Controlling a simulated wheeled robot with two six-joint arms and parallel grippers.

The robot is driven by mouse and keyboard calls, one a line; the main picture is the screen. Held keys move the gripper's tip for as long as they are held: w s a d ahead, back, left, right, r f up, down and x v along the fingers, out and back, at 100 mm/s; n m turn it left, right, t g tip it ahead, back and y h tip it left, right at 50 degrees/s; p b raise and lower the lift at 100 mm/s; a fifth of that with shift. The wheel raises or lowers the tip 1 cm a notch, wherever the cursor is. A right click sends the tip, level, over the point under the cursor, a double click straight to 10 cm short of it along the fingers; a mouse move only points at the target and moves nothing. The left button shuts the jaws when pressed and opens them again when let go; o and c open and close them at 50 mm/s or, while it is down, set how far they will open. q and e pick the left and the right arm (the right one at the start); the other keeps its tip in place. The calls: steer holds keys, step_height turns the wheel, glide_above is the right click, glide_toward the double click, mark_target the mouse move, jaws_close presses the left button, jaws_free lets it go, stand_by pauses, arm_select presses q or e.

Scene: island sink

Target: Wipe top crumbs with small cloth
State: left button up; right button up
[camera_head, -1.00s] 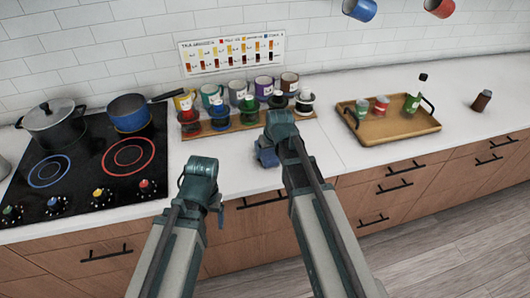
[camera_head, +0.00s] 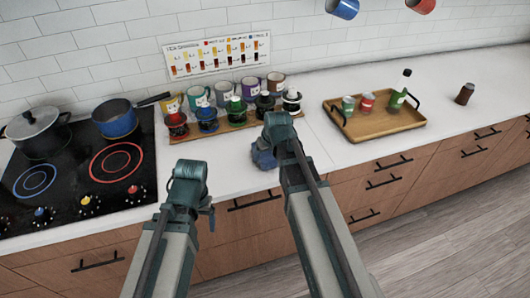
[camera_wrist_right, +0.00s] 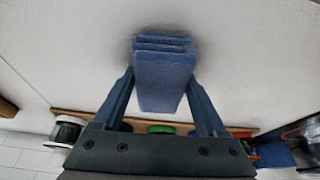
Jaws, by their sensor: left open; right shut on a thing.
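The small cloth is a blue folded block (camera_wrist_right: 163,75) in the right wrist view, between the fingers of my right gripper (camera_wrist_right: 162,95). The gripper is shut on it, over the white counter. In the head view, the cloth (camera_head: 263,155) shows at the counter in front of the mug rack, partly hidden by my right gripper (camera_head: 275,145). My left gripper (camera_head: 205,208) is open and empty, near the counter's front edge left of the cloth. I cannot make out any crumbs in either view.
A wooden rack (camera_head: 240,130) with several mugs and jars stands behind the cloth. A tray (camera_head: 375,128) with cups and a bottle is to the right. A black hob (camera_head: 90,170) with a dark pot (camera_head: 38,132) and blue saucepan (camera_head: 116,118) is at the left.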

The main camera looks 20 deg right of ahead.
mark_target(224, 168)
steer(key=shift+a, duration=1.85)
steer(key=shift+a, duration=0.15)
steer(key=shift+s+a, duration=0.15)
steer(key=shift+a, duration=1.6)
steer(key=shift+a, duration=1.8)
steer(key=shift+s+a+f, duration=0.1)
steer(key=shift+s+a, duration=0.05)
steer(key=shift+a, duration=1.65)
